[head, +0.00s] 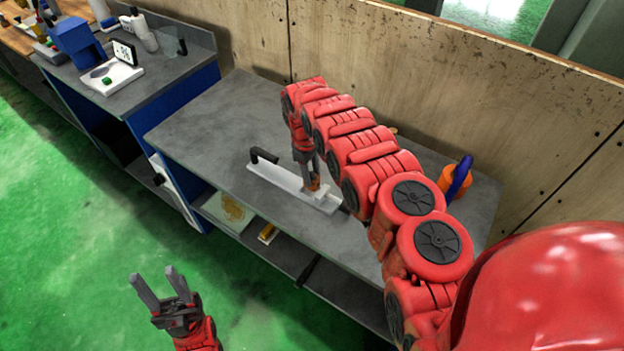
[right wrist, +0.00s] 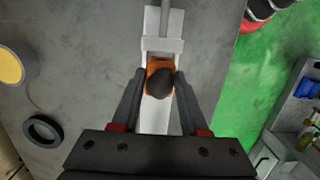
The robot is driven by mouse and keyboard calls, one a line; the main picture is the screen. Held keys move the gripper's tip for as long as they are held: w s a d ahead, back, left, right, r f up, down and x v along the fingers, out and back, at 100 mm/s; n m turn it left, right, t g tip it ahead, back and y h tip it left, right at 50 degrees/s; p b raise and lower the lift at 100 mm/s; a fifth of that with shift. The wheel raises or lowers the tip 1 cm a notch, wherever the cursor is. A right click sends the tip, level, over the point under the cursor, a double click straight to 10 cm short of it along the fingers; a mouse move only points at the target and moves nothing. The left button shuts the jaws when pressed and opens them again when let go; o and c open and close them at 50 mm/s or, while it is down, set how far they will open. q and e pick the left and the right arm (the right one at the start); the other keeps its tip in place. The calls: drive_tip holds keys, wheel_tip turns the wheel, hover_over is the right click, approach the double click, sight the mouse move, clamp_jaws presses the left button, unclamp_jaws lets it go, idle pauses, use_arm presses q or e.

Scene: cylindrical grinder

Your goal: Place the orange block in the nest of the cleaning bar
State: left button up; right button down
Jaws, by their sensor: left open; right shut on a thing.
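The orange block (right wrist: 159,64) has a dark round knob on top and sits between the fingers of my right gripper (right wrist: 160,76), which is shut on it. The cleaning bar (right wrist: 154,117) is long and white and runs under the block; in the head view the bar (head: 278,175) lies on the grey bench with a dark handle at its left end. My right gripper (head: 312,180) is over the bar's right part. I cannot tell whether the block is seated in the nest or just above it. My left gripper (head: 160,285) is open and empty, in front of the bench.
An orange container with a blue loop (head: 457,180) stands at the bench's right. A black ring (right wrist: 42,130) and a yellow round thing (right wrist: 10,67) show in the right wrist view. A wooden wall (head: 430,75) closes the back. The bench's left part is clear.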

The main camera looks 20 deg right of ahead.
sight(311, 175)
drive_tip(key=f, duration=0.3)
drive_tip(key=shift+s+b, duration=0.2)
drive_tip(key=shift+b, duration=0.1)
drive_tip(key=shift+w+d+f, duration=0.1)
drive_tip(key=shift+w+f, duration=0.15)
drive_tip(key=shift+f, duration=0.05)
drive_tip(key=c, duration=0.6)
unclamp_jaws()
drive_tip(key=shift+s+r, duration=0.15)
drive_tip(key=shift+r, duration=0.05)
drive_tip(key=shift+o, duration=0.9)
drive_tip(key=shift+f, duration=0.1)
